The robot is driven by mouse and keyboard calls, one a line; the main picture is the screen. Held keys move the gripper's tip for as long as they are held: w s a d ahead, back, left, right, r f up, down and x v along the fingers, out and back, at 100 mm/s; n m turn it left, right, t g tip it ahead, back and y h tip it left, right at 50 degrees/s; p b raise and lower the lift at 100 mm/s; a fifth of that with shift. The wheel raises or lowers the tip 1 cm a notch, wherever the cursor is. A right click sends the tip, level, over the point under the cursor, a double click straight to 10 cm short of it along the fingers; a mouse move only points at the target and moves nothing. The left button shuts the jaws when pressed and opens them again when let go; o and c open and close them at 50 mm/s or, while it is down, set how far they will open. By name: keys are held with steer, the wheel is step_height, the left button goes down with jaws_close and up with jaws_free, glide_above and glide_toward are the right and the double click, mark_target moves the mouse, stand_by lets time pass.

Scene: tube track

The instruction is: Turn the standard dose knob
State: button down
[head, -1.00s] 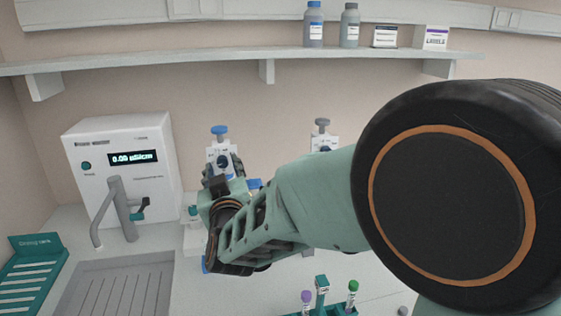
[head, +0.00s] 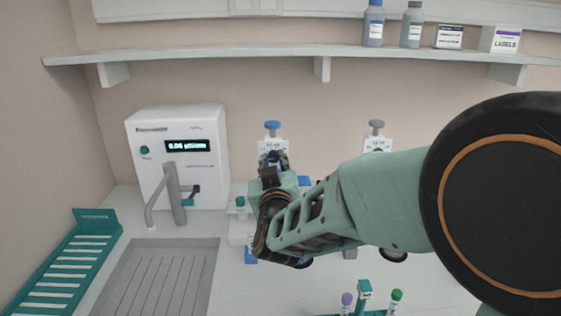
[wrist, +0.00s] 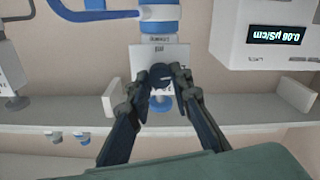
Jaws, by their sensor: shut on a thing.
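A dispenser with a blue top (head: 272,127) and a white front plate stands on the bench in the head view, partly hidden by my arm. Its round dark blue knob (wrist: 160,75) shows in the wrist view, where the picture is upside down. My gripper (wrist: 161,80) is shut on this knob, one finger on each side. In the head view my gripper (head: 273,163) is at the dispenser's front plate and covers most of the knob. A second dispenser with a grey top (head: 376,126) stands to the right. I cannot read which label says standard dose.
A white meter (head: 180,130) with a lit display and a grey tap stands to the left. A teal rack (head: 65,265) and a grey drain tray (head: 160,285) lie in front. Capped tubes (head: 396,297) stand front right. A shelf (head: 260,65) runs above.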

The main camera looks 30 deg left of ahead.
steer(key=shift+f+m+b, duration=0.1)
steer(key=shift+m+b, duration=0.2)
steer(key=shift+b, duration=0.2)
steer(key=shift+f+m+b, duration=0.1)
steer(key=shift+m+b, duration=0.2)
steer(key=shift+b, duration=0.2)
steer(key=m+b, duration=0.3)
steer(key=b, duration=0.1)
steer(key=shift+f, duration=0.1)
steer(key=m+b, duration=0.3)
steer(key=b, duration=0.1)
steer(key=shift+m+b, duration=0.3)
steer(key=m+b, duration=0.3)
steer(key=shift+m+b, duration=0.3)
steer(key=shift+m, duration=0.1)
steer(key=m+b, duration=0.5)
steer(key=m, duration=0.1)
steer(key=shift+d, duration=0.1)
steer(key=m+b, duration=0.1)
steer(key=m, duration=0.2)
steer(key=m+b, duration=0.2)
steer(key=shift+r+m, duration=0.2)
steer(key=shift+m, duration=0.2)
